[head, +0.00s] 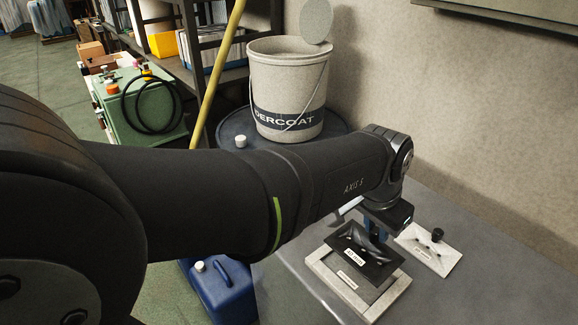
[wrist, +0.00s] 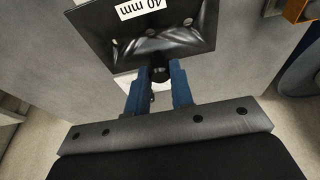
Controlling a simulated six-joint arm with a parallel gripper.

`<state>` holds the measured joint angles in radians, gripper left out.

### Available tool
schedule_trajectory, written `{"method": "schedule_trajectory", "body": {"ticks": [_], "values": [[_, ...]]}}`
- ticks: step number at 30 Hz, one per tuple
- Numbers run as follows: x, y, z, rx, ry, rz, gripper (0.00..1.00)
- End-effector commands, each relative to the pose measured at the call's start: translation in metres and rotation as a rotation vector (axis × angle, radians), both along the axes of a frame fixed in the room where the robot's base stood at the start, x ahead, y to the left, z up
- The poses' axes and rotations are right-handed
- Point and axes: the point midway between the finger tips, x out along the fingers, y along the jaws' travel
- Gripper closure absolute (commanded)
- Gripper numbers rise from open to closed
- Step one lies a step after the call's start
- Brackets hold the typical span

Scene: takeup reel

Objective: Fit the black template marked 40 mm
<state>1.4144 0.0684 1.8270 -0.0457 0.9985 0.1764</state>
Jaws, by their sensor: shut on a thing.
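The black template (head: 352,243) carries a white "40 mm" label and also fills the top of the wrist view (wrist: 190,45). My gripper (head: 376,228) has blue fingers shut on the template's black knob; the fingers also show in the wrist view (wrist: 160,78). The template is over a pale grey frame (head: 389,299) with a white label on its dark inner part. The template looks turned a little relative to the frame and covers its far part. I cannot tell whether the two touch.
A white plate (head: 448,258) with a black knob lies on the grey bench (head: 480,290), right of the frame. Behind my arm, a grey bucket (head: 285,85) stands on a blue drum (head: 232,128). The bench's right side is clear.

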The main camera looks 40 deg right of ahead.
Motion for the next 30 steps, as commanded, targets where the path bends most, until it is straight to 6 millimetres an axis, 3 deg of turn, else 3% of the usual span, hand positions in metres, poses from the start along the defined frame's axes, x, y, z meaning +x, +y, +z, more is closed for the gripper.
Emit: {"method": "schedule_trajectory", "body": {"ticks": [15,30], "values": [[0.000,0.000,-0.045,0.002,0.001,0.000,1.00],[0.000,0.000,-0.051,0.001,0.000,0.000,1.00]]}}
